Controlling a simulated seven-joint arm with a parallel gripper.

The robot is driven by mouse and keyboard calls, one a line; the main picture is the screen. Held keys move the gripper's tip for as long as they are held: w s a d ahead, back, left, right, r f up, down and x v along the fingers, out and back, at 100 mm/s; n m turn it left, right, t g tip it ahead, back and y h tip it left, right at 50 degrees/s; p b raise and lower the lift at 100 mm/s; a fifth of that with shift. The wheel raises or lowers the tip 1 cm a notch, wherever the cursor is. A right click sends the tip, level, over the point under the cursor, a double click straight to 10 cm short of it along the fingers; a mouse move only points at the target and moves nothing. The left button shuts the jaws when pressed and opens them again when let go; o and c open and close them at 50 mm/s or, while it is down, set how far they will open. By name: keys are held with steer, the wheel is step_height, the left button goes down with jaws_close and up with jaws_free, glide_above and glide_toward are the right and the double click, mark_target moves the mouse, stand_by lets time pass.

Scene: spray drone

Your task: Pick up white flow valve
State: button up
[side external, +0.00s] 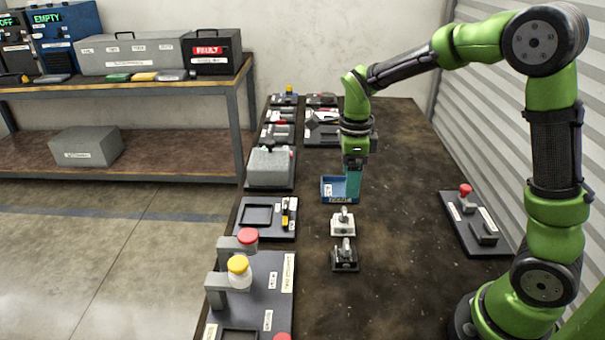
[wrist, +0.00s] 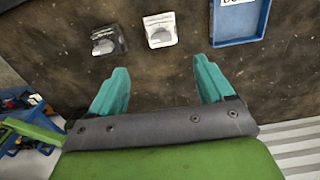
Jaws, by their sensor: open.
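The white flow valve (side external: 343,229) stands upright on the dark tabletop, with a grey part on top. In the wrist view, the white valve (wrist: 153,23) lies beyond the fingertips, near the top middle. A similar black valve (side external: 345,262) stands just in front of it in the side view; the black valve (wrist: 97,37) is left of it in the wrist view. My gripper (side external: 353,197) hangs above the table by the blue tray, apart from the white valve. Its teal fingers (wrist: 160,72) are spread with nothing between them.
A small blue tray (side external: 328,198) sits just behind the white valve; in the wrist view the blue tray (wrist: 240,41) is to its right. Dark boards with parts line the table's left side. A board with a red knob (side external: 465,190) is at right. The table's middle right is bare.

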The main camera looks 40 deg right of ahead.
mark_target(344, 211)
step_height(344, 211, down, 7)
steer(key=shift+f, duration=0.2)
steer(key=shift+w+a+f, duration=0.1)
steer(key=shift+w+f, duration=0.05)
steer(key=shift+f, duration=1.25)
steer(key=shift+w+f, duration=0.15)
steer(key=shift+f, duration=1.2)
steer(key=c, duration=1.2)
